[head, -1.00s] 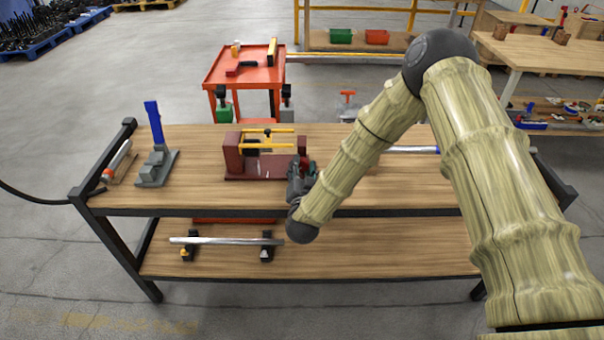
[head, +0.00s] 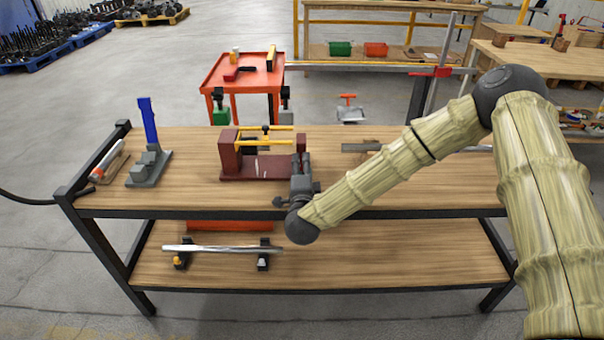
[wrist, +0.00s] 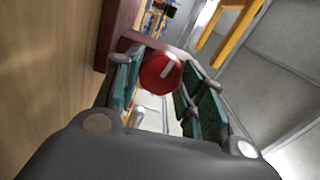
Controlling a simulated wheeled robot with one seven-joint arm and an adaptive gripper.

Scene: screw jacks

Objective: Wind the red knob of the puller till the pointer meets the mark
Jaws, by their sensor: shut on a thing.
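The puller (head: 229,160) stands on the workbench, with a dark red frame, yellow rods and a dark part between them. My gripper (head: 300,166) is at the right end of the puller. In the wrist view the red knob (wrist: 160,73) with a white stripe on its face sits between the two green-padded fingers of my gripper (wrist: 158,88), which is shut on it. The knob is hidden by my gripper in the head view. Thin pale lines show on the puller's front, but I cannot tell pointer from mark there.
On the workbench (head: 400,195), a grey stand with a blue lever (head: 149,125) and an orange-and-white tool (head: 108,163) are at the left. A metal bar (head: 360,147) lies right of the puller. A red cart (head: 225,75) stands behind.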

